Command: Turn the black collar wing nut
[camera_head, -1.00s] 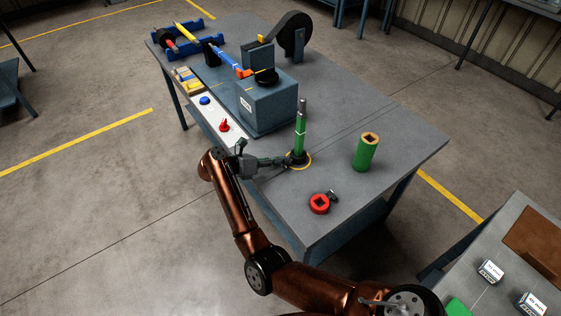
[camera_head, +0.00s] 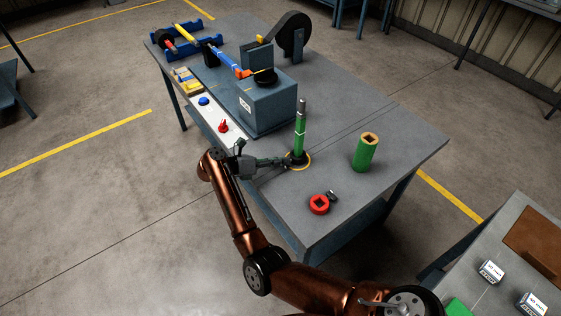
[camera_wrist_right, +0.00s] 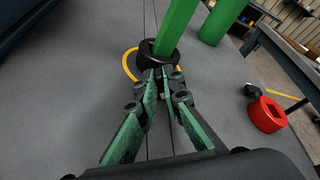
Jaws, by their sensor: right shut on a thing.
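The black collar (camera_wrist_right: 143,61) sits on the table around the foot of an upright green post (camera_head: 300,130). A yellow ring (camera_wrist_right: 127,66) marks the tabletop around it. My right gripper (camera_wrist_right: 164,76) reaches in low from the left in the head view and is shut at the collar's near side. A small piece between its fingertips appears to be the wing nut; the fingers mostly hide it, so its angle cannot be told. The collar also shows in the head view (camera_head: 298,156), partly behind the fingertips. My left gripper is not in view.
A green sleeve with a square hole (camera_head: 365,153) stands to the right. A red square-holed ring (camera_head: 319,204) lies near the table's front edge, with a small dark part beside it. A blue-grey press block (camera_head: 268,106) stands behind the post. The right tabletop is mostly clear.

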